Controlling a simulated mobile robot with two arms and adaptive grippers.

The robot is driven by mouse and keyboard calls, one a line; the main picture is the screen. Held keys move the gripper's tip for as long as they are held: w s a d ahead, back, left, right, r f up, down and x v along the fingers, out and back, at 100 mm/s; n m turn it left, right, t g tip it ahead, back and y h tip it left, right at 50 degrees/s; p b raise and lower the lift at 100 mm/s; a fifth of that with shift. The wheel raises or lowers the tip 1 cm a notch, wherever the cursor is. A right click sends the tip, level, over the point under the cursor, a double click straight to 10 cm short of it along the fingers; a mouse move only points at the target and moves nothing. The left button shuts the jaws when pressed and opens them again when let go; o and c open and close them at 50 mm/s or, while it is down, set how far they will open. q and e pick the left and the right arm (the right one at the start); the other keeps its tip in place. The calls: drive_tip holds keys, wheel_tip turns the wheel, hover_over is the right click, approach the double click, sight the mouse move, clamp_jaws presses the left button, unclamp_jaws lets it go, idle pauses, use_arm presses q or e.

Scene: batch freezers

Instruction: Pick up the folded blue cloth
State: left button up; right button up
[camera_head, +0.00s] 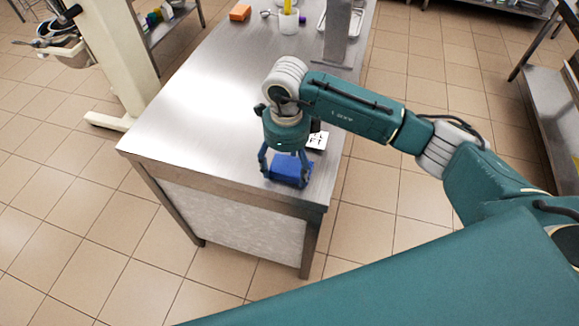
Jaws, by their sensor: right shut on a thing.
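The folded blue cloth (290,172) is a small blue block shape at the near right corner of the steel table (190,115). My right gripper (287,171) points down over it, with its fingers on either side, shut on the cloth. Whether the cloth still touches the table top cannot be told from this view. My left gripper is out of view.
A small white card with dark print (318,140) lies just behind the gripper. At the table's far end are an orange block (240,12), a white cup (288,22) and a grey upright stand (338,35). The table's left middle is clear.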

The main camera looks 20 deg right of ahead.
drive_tip(key=shift+r, duration=0.55)
wheel_tip(320, 180, up, 10)
drive_tip(key=b, duration=0.4)
wheel_tip(320, 180, up, 9)
hover_over(287, 168)
drive_tip(key=shift+s, duration=0.2)
drive_tip(key=o, duration=0.6)
drive_tip(key=c, duration=0.5)
drive_tip(key=shift+o, duration=0.2)
drive_tip(key=shift+f, duration=0.1)
